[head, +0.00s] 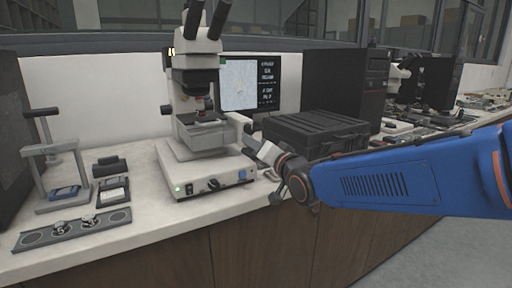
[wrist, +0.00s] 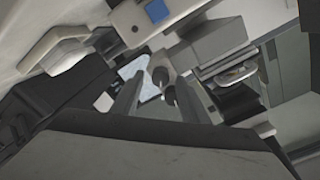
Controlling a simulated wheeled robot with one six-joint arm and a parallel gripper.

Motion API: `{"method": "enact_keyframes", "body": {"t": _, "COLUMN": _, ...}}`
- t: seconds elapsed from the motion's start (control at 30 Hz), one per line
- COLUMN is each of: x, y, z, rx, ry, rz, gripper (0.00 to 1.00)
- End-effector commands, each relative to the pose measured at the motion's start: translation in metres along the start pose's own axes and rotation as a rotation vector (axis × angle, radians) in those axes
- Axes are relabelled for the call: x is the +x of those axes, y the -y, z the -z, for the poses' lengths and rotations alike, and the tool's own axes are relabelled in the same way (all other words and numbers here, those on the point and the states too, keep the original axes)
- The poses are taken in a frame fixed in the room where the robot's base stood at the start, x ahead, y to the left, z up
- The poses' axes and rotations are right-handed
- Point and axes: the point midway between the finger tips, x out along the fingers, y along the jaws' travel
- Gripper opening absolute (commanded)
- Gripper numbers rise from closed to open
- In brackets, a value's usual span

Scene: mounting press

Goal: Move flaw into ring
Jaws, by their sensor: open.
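The microscope (head: 200,85) stands on its white base on the bench. Its stage (head: 205,133) is under the objective. The monitor (head: 238,82) behind it shows a pale image with a small mark near its lower middle; flaw and ring cannot be told apart at this size. My gripper (head: 262,152) is at the right side of the microscope, by the stage. In the wrist view my gripper (wrist: 152,98) is open, its two fingers on either side of small round grey knobs (wrist: 160,77). Whether the fingers touch the knobs cannot be told.
A black case (head: 315,132) lies right of the microscope, close behind my arm. At the left are a small hand press (head: 60,160) and a grey strip (head: 75,229) with round pieces.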

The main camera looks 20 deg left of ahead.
Motion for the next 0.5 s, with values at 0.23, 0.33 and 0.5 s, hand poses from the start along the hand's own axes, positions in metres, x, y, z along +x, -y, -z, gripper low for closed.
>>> {"method": "enact_keyframes", "body": {"t": 0.23, "x": -0.027, "y": 0.001, "z": 0.001, "rx": 0.000, "ry": -0.002, "rz": 0.001, "gripper": 0.41}}
{"method": "enact_keyframes", "body": {"t": 0.33, "x": -0.043, "y": 0.001, "z": 0.001, "rx": 0.001, "ry": -0.002, "rz": 0.001, "gripper": 0.41}}
{"method": "enact_keyframes", "body": {"t": 0.5, "x": -0.072, "y": 0.001, "z": 0.001, "rx": 0.000, "ry": -0.002, "rz": 0.001, "gripper": 0.41}}
